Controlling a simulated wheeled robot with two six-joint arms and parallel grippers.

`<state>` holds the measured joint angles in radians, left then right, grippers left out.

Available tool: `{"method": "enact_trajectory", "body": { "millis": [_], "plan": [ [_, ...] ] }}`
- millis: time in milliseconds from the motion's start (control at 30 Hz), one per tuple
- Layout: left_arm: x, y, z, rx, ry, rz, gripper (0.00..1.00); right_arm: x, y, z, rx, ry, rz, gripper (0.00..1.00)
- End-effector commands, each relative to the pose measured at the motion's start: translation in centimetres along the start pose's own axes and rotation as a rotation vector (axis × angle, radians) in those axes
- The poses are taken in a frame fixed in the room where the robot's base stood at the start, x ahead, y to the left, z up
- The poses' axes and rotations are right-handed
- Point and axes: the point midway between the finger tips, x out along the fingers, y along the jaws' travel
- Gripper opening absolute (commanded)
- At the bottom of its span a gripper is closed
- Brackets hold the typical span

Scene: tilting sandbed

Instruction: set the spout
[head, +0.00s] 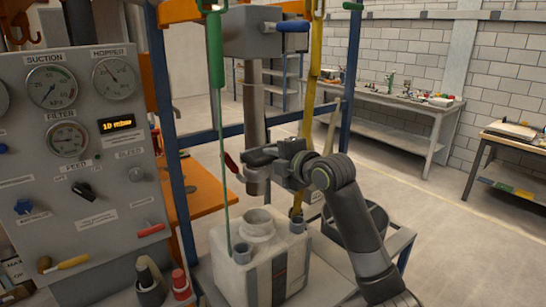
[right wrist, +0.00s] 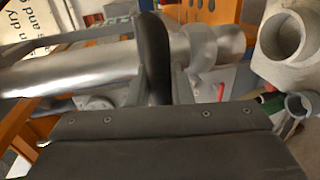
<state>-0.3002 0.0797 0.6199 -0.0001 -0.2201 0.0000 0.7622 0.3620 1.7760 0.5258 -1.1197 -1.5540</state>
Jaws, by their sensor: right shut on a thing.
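The spout is a grey metal tube (head: 254,115) hanging from a box overhead; its wider lower end (head: 257,181) is above a pale container (head: 250,275). The container's round open mouth (head: 258,218) lies below the spout end, with a gap between. My right gripper (head: 262,156) is at the lower spout, shut on it as far as I can see; the fingertips are partly hidden. In the right wrist view the spout (right wrist: 75,72) lies sideways behind a dark finger, and the container (right wrist: 290,45) is at right, apart from it. My left gripper is not in view.
A gauge panel (head: 70,115) stands at left. A green rod (head: 222,150) hangs down to the container's left port. A yellow strap (head: 312,75) and blue frame posts (head: 348,85) stand close by. A dark bin (head: 365,235) is behind my right arm.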

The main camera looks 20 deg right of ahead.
Motion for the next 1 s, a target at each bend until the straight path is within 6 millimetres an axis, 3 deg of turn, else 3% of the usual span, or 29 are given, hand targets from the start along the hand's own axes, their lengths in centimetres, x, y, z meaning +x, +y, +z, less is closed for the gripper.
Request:
{"method": "enact_trajectory", "body": {
  "millis": [33,100,500,900,933,1000],
  "plan": [
    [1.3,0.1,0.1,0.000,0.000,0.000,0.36,0.4,-1.8,0.0,0.002,0.001,-0.005,0.00],
    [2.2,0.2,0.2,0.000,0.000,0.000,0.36,0.6,-3.1,0.0,0.003,0.001,-0.007,0.00],
    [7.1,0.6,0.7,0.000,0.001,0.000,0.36,2.1,-10.1,0.0,0.003,0.001,-0.010,0.00],
    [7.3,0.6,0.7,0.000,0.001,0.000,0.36,2.2,-10.5,0.0,0.003,0.001,-0.007,0.00],
    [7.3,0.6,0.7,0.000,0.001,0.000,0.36,2.2,-10.5,0.0,0.003,0.001,-0.007,0.21],
    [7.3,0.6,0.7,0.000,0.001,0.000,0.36,2.2,-10.5,0.0,0.002,0.001,-0.006,0.30]
  ]
}}
